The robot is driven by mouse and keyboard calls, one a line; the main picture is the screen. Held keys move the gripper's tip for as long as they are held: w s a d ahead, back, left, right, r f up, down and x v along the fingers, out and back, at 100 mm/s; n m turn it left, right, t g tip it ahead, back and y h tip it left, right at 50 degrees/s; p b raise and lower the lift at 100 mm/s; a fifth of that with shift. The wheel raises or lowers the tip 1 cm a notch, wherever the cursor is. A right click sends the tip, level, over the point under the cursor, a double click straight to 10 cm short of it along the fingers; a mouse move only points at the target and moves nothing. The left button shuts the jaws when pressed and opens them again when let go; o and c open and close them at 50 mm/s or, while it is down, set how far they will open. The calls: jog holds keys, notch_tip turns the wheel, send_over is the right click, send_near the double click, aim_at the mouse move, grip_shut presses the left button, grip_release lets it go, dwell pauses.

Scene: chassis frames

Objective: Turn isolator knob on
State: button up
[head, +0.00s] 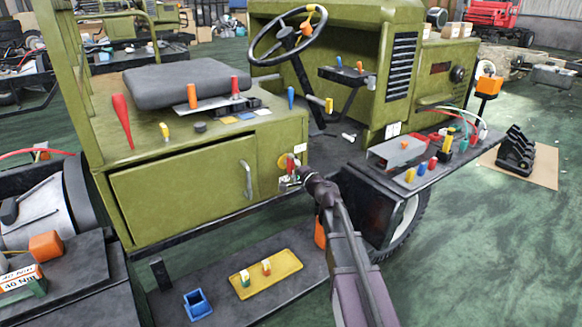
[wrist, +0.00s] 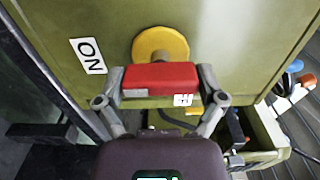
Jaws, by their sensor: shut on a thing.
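The isolator knob has a red bar handle (wrist: 160,76) on a round yellow base (wrist: 160,42), on the green panel in the wrist view. In the head view the red handle (head: 290,164) shows at the right end of the green cabinet, partly hidden by my gripper (head: 291,180). My gripper (wrist: 161,80) is shut on the handle, one finger at each end. The handle lies across the wrist picture. A white ON label (wrist: 88,56) is left of the knob. A second small white label (wrist: 183,100), partly hidden, shows just below the handle.
A green door with a grey handle (head: 247,179) is left of the knob. A side shelf (head: 437,172) with coloured parts juts out at the right. A yellow tray (head: 247,286) lies on the low step beside a blue holder (head: 197,304).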

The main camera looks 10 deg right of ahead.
dwell(0.5)
jog(key=o, duration=0.8)
jog(key=v, duration=1.2)
